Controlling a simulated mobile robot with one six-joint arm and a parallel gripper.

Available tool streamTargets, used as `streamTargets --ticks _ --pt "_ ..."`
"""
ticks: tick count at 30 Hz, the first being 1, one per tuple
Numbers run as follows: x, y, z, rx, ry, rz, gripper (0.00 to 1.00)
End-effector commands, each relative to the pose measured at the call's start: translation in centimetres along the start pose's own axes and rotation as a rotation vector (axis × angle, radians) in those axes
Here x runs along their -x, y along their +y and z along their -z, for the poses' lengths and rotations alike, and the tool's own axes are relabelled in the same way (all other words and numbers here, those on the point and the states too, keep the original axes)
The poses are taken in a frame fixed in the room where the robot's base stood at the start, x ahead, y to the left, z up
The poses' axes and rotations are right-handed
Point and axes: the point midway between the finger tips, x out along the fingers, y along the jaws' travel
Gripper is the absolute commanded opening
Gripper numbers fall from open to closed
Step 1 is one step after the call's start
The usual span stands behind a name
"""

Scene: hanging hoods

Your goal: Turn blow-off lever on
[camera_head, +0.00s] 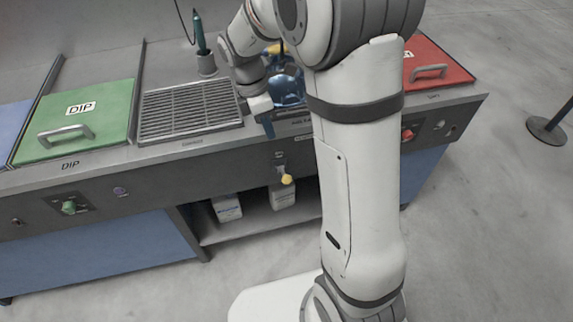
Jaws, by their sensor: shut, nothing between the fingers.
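A small lever with a yellow knob (287,179) is on the bench's dark front panel, just left of my arm. It hangs down from a small fitting, and I take it for the blow-off lever. Its label is too small to read. My gripper (268,131) is shut and empty. It points down at the bench's front edge, above and slightly left of the knob, and appears apart from it.
A grate (190,107) lies left of my gripper, with a green lid (75,125) marked DIP farther left. A teal-handled tool (200,40) stands behind. A red lid (436,62) is at right. White containers (227,208) sit on the lower shelf.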

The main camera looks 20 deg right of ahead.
Motion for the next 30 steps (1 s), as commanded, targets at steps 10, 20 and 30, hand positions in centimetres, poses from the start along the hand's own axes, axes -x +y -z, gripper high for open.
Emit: streamTargets --ticks 10,20,30 --pt "-1.2 -0.1 0.0 -0.002 0.000 0.001 0.00" --pt "-8.0 -0.1 0.0 -0.003 0.000 0.004 0.00" --pt "-13.2 -0.1 0.1 -0.003 0.000 0.001 0.00"
